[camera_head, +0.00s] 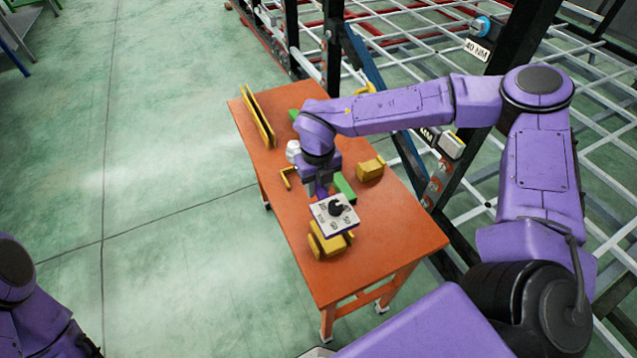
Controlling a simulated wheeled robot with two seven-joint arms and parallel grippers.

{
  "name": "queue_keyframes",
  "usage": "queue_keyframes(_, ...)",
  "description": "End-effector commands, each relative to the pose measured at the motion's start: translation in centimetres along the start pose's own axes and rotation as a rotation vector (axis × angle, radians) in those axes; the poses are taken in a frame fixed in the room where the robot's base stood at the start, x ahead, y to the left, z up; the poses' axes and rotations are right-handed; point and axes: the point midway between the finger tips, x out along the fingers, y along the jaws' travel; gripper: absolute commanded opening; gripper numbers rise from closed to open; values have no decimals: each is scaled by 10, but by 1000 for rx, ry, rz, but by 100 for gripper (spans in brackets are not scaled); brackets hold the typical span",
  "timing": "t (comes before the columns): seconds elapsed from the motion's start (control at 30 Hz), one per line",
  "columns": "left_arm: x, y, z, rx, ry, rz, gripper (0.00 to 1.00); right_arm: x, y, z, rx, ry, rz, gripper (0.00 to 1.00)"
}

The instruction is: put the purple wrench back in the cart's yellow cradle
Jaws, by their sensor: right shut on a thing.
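My right gripper (322,187) is over the middle of the orange cart (395,235), pointing down and shut. A small purple part, which looks like the purple wrench (321,192), shows at its fingertips; most of it is hidden. A white plate with dark markings and a black knob (336,207) sits just in front of the fingers; I cannot tell whether it is joined to the wrench. A yellow cradle-like block (327,243) is just below the plate, partly covered by it. Contact between them cannot be told. My left gripper is out of view; only part of that arm shows at lower left.
The cart also bears a yellow block (370,169), a green block (344,188), a yellow bracket (287,179), a white item (292,151) and an upright yellow rack (258,117). The dark chassis frame (440,185) stands close on the right. Green floor on the left is clear.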

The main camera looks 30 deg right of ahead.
Motion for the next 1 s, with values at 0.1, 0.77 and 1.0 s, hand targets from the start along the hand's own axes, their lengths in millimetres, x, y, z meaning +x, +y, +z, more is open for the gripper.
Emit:
queue_keyframes(0.1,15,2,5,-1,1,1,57,22,-1,2,2,5,-2,0)
queue_keyframes(0.77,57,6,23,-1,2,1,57,93,-1,1,3,6,-2,0)
queue_keyframes(1.0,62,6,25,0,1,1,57,103,-1,1,2,5,-1,0)
